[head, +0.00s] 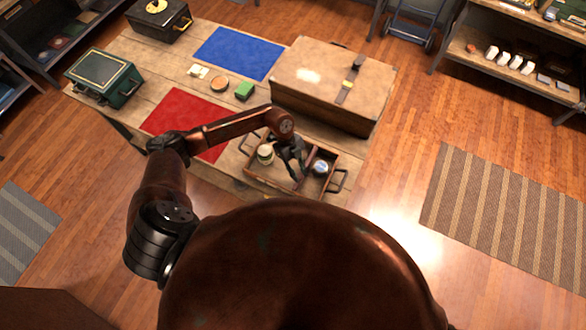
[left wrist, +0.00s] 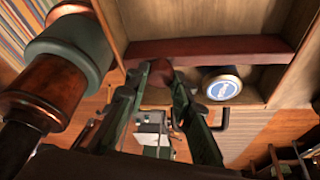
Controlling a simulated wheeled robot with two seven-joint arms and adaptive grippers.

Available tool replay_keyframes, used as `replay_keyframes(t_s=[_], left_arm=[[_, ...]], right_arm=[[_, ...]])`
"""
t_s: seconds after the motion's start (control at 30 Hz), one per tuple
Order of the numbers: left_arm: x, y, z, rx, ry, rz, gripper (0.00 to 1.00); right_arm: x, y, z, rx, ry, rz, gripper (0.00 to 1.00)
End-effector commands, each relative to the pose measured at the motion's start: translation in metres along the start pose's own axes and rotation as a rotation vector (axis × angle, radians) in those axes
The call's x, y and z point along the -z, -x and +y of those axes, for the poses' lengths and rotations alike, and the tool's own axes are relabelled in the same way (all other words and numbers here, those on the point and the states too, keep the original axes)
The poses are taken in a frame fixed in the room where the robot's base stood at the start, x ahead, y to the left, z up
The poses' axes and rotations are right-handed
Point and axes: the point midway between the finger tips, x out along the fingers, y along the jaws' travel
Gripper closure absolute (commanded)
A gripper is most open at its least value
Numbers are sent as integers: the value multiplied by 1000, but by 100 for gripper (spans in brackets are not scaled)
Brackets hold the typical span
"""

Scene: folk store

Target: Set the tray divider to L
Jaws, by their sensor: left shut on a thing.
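The wooden tray (head: 262,184) stands at the table's near edge, with a dark handle at each end. My left gripper (head: 292,168) reaches down into its middle. In the left wrist view, the reddish-brown tray divider (left wrist: 235,47) crosses the tray. The left fingertips (left wrist: 160,78) are shut on a rounded reddish part at the divider. A pale-lidded jar (head: 265,153) is left of the gripper. A tin with a blue and white label (head: 320,167) is to its right, and it shows beside the divider in the left wrist view (left wrist: 222,84). No letter marks are readable.
A large brown case (head: 318,92) stands close behind the tray. A red mat (head: 187,122), a blue mat (head: 240,52), a green block (head: 244,90), a round tin (head: 219,83) and a green box (head: 104,77) are on the table. My arm passes over the red mat.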

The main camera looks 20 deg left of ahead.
Motion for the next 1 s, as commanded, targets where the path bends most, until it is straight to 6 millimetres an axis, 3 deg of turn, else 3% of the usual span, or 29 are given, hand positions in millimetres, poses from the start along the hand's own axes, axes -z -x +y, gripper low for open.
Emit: replay_keyframes(t_s=[0.17,0.2,0.4,0.77,1.0], left_arm=[[3,-1,-1,3,-3,6,100],[3,-1,-1,3,-3,6,75],[2,-1,-1,2,-3,5,62],[1,4,-1,2,-2,3,60],[0,43,-1,5,-2,0,60]], right_arm=[[0,0,0,0,0,0,60],[0,0,0,0,0,0,60],[0,0,0,0,0,0,60],[0,0,4,-3,2,0,60],[0,0,2,-2,1,0,60]])
